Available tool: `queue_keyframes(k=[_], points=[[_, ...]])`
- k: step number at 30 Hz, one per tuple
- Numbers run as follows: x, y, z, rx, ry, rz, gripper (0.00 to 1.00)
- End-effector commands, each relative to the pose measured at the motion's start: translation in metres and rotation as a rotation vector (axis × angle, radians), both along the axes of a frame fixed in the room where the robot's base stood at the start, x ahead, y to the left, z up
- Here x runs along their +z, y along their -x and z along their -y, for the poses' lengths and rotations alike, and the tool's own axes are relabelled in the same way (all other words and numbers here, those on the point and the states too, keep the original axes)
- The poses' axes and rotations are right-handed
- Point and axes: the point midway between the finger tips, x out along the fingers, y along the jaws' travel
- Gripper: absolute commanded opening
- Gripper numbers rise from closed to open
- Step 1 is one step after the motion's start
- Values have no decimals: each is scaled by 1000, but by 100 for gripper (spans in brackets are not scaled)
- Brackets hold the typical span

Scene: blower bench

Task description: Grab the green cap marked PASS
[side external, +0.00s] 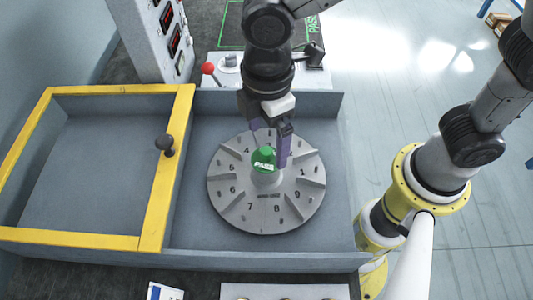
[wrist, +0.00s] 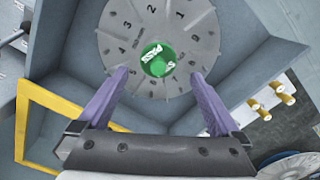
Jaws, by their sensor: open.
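The green cap marked PASS (side external: 264,160) sits on the hub at the middle of a round grey numbered dial (side external: 236,205). In the wrist view the green cap (wrist: 158,62) shows just ahead of the fingertips, with the dial (wrist: 190,30) behind it. My gripper (side external: 272,145) is above and behind the cap in the side view. In the wrist view my gripper (wrist: 158,75) is open, its two purple fingers spread to the left and right of the cap with clear gaps. Nothing is between the fingers' pads.
The dial lies in a grey tray with raised walls (side external: 265,262). A yellow-framed panel (side external: 154,190) with a black knob (side external: 165,143) is at left. A red-balled lever (side external: 208,69) and a control box (side external: 155,40) stand behind.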

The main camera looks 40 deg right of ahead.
Motion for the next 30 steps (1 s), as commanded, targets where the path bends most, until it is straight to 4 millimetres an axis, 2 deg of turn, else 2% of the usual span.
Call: queue_keyframes(k=[3,9,18,30], points=[[-19,-1,1,-1,5,-5,100],[-42,-2,1,-1,3,-3,100],[-45,-2,1,0,1,-1,98],[-45,-2,0,0,1,-1,26]])
